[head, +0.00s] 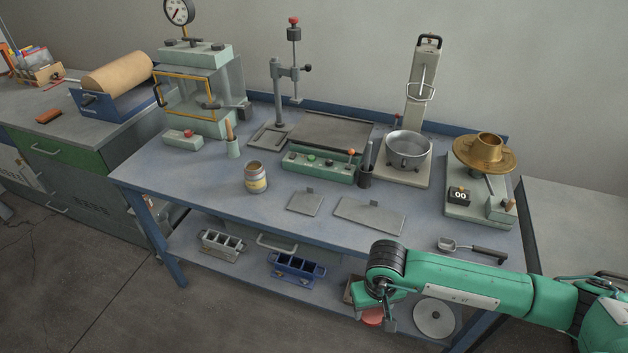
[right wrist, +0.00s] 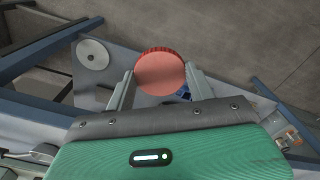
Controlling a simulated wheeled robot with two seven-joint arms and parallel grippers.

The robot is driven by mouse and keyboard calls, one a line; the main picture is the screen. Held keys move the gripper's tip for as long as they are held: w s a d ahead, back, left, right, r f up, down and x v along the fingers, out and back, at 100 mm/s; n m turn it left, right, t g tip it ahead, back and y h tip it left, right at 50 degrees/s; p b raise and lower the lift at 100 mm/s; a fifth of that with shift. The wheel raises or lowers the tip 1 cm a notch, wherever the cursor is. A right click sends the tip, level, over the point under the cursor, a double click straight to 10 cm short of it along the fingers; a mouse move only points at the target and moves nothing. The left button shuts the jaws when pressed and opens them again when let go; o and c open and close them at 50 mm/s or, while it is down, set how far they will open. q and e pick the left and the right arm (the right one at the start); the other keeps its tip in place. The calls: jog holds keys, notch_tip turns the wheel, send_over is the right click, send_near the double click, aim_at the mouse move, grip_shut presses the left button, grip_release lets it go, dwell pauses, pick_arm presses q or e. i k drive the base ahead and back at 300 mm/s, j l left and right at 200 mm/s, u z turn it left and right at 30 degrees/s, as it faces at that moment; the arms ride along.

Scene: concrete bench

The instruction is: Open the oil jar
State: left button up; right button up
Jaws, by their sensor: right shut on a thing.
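The oil jar (head: 256,180), a small tan jar with a yellow label, stands upright on the blue bench. Its top shows a dark round mouth with no lid on it. My right gripper (head: 376,315) is beyond the bench's front edge, well to the right of the jar and nearer to me. It is shut on a red round lid (right wrist: 160,73), gripped by its sides between the two fingers. The lid also shows below the gripper in the head view (head: 372,319). My left gripper is not in view.
Two flat grey plates (head: 370,215) lie on the bench right of the jar. A green control box (head: 318,167) stands behind them. A scoop (head: 472,249) lies near the front right edge. The lower shelf holds moulds (head: 297,270) and a grey disc (head: 434,318).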

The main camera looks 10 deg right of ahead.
aim_at(254, 175)
jog(key=i+j+z, duration=0.15)
jog(key=j+z, duration=0.15)
jog(key=z, duration=0.15)
jog(key=i+j+z, duration=0.15)
jog(key=j+z, duration=0.55)
jog(key=z, duration=0.2)
jog(key=j+z, duration=0.35)
jog(key=j, duration=1.85)
jog(key=k, duration=0.05)
